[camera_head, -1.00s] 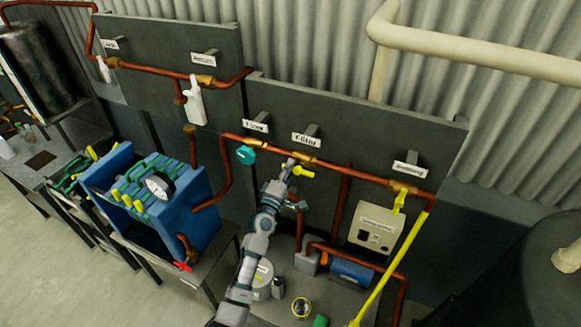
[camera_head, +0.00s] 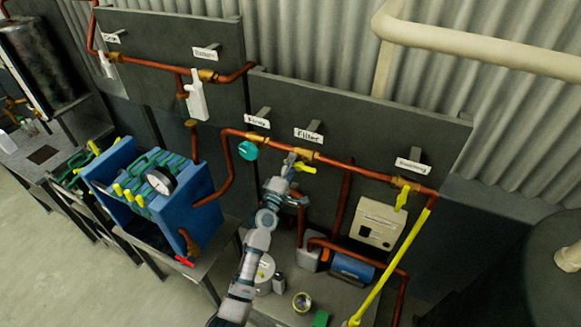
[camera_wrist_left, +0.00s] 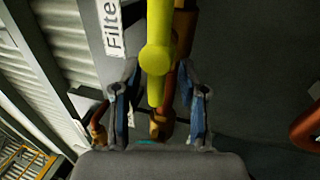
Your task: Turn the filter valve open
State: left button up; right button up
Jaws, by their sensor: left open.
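The yellow filter valve handle (camera_head: 305,168) sits on the copper pipe below the "Filter" label (camera_head: 307,135). In the left wrist view the yellow handle (camera_wrist_left: 158,60) reaches down between the two fingers, with the "Filter" label (camera_wrist_left: 111,28) beside it. My left gripper (camera_head: 289,165) is at the valve; in the wrist view the gripper (camera_wrist_left: 160,105) is open, one finger on each side of the handle, with gaps visible. In the head view the gripper partly hides the valve. My right gripper is not seen.
A teal valve (camera_head: 247,150) is to the left on the same pipe, and another yellow valve (camera_head: 402,196) to the right. A blue filter press (camera_head: 200,205) stands left of my arm. A yellow pole (camera_head: 395,265) slants at the right. A grey panel (camera_head: 370,130) is behind.

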pick_arm(q)
jog(key=v, duration=1.1)
jog(key=shift+s+a+f, duration=0.2)
jog(key=shift+s+f, duration=0.05)
